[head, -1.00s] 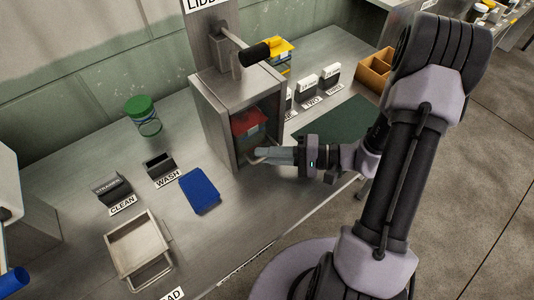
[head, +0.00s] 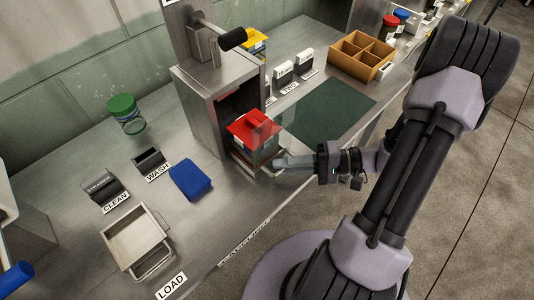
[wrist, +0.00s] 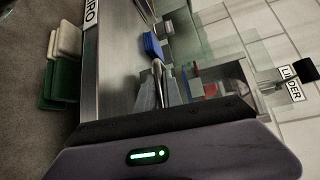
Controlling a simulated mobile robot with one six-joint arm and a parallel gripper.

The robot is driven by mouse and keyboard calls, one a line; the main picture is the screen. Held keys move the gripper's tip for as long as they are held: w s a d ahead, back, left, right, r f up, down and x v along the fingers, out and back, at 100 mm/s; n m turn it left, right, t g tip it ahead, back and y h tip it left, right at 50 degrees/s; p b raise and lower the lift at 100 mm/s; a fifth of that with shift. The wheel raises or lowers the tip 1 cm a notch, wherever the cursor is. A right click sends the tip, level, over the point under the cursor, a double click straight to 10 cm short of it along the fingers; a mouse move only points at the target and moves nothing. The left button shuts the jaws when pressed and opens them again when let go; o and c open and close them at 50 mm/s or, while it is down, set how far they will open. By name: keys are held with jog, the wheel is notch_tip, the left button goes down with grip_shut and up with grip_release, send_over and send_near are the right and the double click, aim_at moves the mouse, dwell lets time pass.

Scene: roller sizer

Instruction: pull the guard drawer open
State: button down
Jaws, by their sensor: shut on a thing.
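The guard drawer (head: 241,156) is a metal tray that stands partly out of the front of the grey metal housing (head: 214,120). A clear container with a red lid (head: 253,128) sits on it, in front of the dark opening. My gripper (head: 284,162) is shut on the drawer's bar handle (head: 268,171), at the right of the drawer front. In the wrist view my fingers (wrist: 170,92) reach up to the pale handle bar (wrist: 158,72), and a red patch (wrist: 210,88) shows beside them. The exact finger contact is small and partly hidden.
A lever with a black knob (head: 233,38) sits on the housing's top. A dark green mat (head: 322,109) and a wooden divided box (head: 361,55) lie to the right.

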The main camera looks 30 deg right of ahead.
jog(key=shift+s+d+p, duration=0.1)
jog(key=shift+s+d, duration=0.15)
jog(key=shift+s, duration=0.55)
jog(key=shift+s+d+p, duration=0.15)
jog(key=shift+s+d, duration=0.15)
jog(key=shift+s, duration=0.55)
jog(key=shift+s+d+p, duration=0.1)
jog(key=shift+s+d, duration=0.15)
jog(key=shift+s, duration=0.55)
jog(key=c, duration=1.5)
grip_release()
jog(key=p+v, duration=0.4)
jog(key=v, duration=1.3)
jog(key=shift+s+d+p, duration=0.15)
jog(key=shift+d+p, duration=0.05)
jog(key=shift+p, duration=0.15)
